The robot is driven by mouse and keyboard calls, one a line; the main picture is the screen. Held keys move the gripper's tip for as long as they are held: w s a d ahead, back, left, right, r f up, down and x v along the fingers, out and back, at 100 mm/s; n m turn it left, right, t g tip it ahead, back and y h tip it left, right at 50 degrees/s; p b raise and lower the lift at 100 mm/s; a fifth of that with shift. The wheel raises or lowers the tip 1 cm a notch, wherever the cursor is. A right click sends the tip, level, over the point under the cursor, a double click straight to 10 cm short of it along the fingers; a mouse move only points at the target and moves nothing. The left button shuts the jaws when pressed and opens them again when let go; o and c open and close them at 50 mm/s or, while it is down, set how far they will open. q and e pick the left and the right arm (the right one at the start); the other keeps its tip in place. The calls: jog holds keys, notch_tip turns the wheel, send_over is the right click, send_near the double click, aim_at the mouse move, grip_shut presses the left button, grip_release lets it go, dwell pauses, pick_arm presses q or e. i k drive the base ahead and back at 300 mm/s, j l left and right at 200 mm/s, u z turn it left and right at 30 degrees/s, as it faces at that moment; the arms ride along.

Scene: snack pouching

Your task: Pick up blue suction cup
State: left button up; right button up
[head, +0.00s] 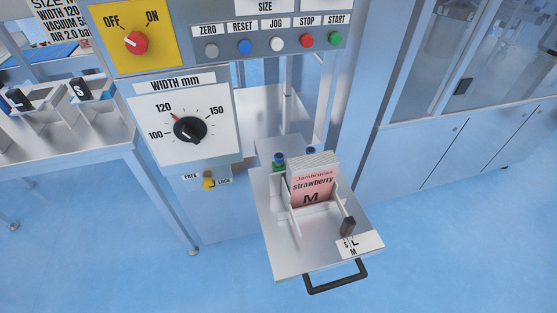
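Two small blue-topped parts stand at the back of the pulled-out metal tray (283,255). The left blue-topped part (279,157) has a green lower portion. The right blue-topped part (311,149) is mostly hidden behind a pink pouch stack. I cannot tell for certain whether either is the blue suction cup. The pink strawberry pouches (311,185), marked M, stand upright in a holder on the tray. Neither of my grippers is in view.
A black peg (348,226) stands on the tray near a size label. The tray has a black front handle (336,278). The machine panel (182,117) with a width dial overhangs at the left. A side table (70,150) holds white holders and black size blocks. The front floor is clear.

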aim_at(278, 158)
jog(key=j+z, duration=0.4)
jog(key=j, duration=0.7)
jog(key=j+z, duration=0.35)
jog(key=j, duration=0.75)
